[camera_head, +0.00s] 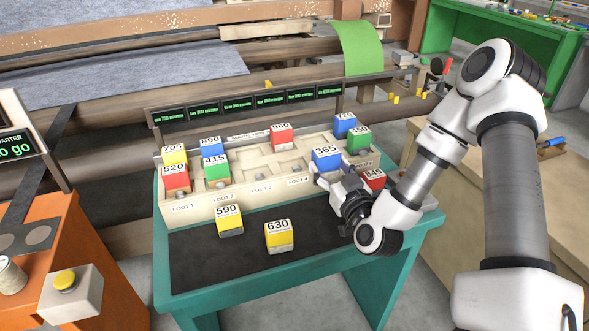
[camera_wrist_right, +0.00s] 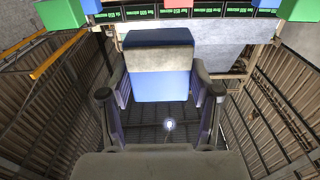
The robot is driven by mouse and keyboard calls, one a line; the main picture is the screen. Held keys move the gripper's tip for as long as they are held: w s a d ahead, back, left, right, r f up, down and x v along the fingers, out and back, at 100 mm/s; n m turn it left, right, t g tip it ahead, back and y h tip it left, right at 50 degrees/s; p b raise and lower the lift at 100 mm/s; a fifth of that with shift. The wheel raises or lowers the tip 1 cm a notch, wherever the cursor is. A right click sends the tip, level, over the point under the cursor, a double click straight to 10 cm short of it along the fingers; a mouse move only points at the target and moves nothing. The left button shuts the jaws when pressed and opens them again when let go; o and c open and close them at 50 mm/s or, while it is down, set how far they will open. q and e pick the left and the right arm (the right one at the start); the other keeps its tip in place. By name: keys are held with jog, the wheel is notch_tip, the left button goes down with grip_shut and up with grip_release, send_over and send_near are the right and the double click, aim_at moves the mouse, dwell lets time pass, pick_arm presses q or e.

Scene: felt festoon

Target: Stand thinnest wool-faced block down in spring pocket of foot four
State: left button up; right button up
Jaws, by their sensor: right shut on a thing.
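My right gripper (camera_head: 330,179) is shut on a blue block (camera_head: 326,160) labelled 365. The block is upright at the front edge of the pale rack (camera_head: 237,205), right of the FOOT 4 label (camera_head: 297,181). Whether it is above the rack or touching it I cannot tell. In the right wrist view the block (camera_wrist_right: 160,87) sits between the two fingers, with a pale band and a dark blue end. The pockets behind the FOOT 4 label look empty; which one is the spring pocket is unclear. My left gripper is not in view.
Rack pockets hold yellow 705 (camera_head: 174,157), red 520 (camera_head: 175,181), blue 890 (camera_head: 210,147), green 415 (camera_head: 216,171), red 960 (camera_head: 281,139) and green 450 (camera_head: 359,141) blocks. Yellow 590 (camera_head: 229,224) and 630 (camera_head: 279,240) stand on the black mat (camera_head: 200,262). Red 845 (camera_head: 374,178) is beside my gripper.

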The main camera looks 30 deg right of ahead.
send_over(295, 170)
jog(key=shift+s+f+p, duration=0.4)
jog(key=shift+f, duration=0.05)
jog(key=shift+w+f, duration=0.2)
jog(key=shift+w, duration=0.1)
notch_tip(295, 170, down, 4)
jog(key=shift+w+r, duration=0.15)
jog(key=shift+r, duration=0.1)
jog(key=shift+f, duration=0.15)
jog(key=o, duration=1.3)
